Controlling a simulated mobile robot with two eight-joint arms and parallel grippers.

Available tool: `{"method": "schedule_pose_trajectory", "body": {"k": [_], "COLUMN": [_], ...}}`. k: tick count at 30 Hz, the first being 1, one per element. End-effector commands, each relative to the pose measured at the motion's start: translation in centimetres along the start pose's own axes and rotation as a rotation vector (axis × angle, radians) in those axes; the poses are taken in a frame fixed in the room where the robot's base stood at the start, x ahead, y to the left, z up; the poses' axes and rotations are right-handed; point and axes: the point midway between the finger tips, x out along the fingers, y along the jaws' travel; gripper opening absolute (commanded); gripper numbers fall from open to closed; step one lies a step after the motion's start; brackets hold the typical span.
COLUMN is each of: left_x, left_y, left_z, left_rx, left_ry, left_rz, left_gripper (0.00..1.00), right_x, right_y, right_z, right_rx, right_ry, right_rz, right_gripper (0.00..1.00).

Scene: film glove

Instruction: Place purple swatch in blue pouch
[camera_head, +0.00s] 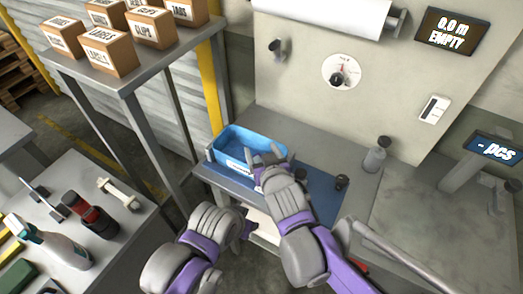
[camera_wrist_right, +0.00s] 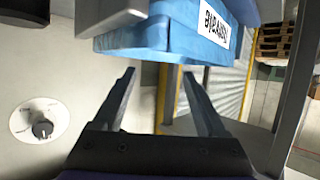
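A blue open-topped container (camera_head: 222,147) with a white label stands at the back left of the workbench; it is the only thing in view resembling the blue pouch. It also shows at the top of the right wrist view (camera_wrist_right: 150,38). My right gripper (camera_head: 266,160) is at the container's front right edge. In the right wrist view its fingers (camera_wrist_right: 160,98) are spread with nothing between them. My left gripper (camera_head: 250,229) is lower, by the bench's front; its fingers are mostly hidden. I cannot make out a purple swatch; the purple parts I see are on my arms.
A blue mat (camera_head: 318,186) covers part of the bench, with a small dark jar (camera_head: 341,182) and a grey bottle (camera_head: 376,155) to the right. A shelf with several labelled boxes (camera_head: 108,50) stands at left.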

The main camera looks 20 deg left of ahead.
Motion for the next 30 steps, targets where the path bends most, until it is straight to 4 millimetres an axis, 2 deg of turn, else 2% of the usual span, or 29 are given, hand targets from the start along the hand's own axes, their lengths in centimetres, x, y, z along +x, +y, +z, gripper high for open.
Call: {"method": "schedule_pose_trajectory", "body": {"k": [7, 12, 24, 30], "left_x": [-0.1, -1.1, -1.5, -1.9], "left_y": [0.0, 0.0, 0.0, 0.0], "left_z": [-0.1, -1.1, -1.5, -1.9], "left_rx": [0.0, 0.0, 0.0, 0.0], "left_ry": [0.001, 0.009, 0.012, 0.015], "left_rz": [0.0, 0.0, 0.0, 0.0], "left_gripper": [0.5, 0.5, 0.5, 0.5], "right_x": [-0.1, -0.8, -8.2, -11.0], "right_y": [0.0, 0.0, 0.0, 0.0], "right_z": [-0.1, -1.6, -1.2, -1.2], "right_rx": [0.0, -0.001, 0.0, 0.0], "right_ry": [0.0, 0.001, 0.001, 0.001], "right_rz": [0.0, 0.0, -0.001, 0.0], "right_gripper": [0.74, 0.74, 0.74, 0.74]}}
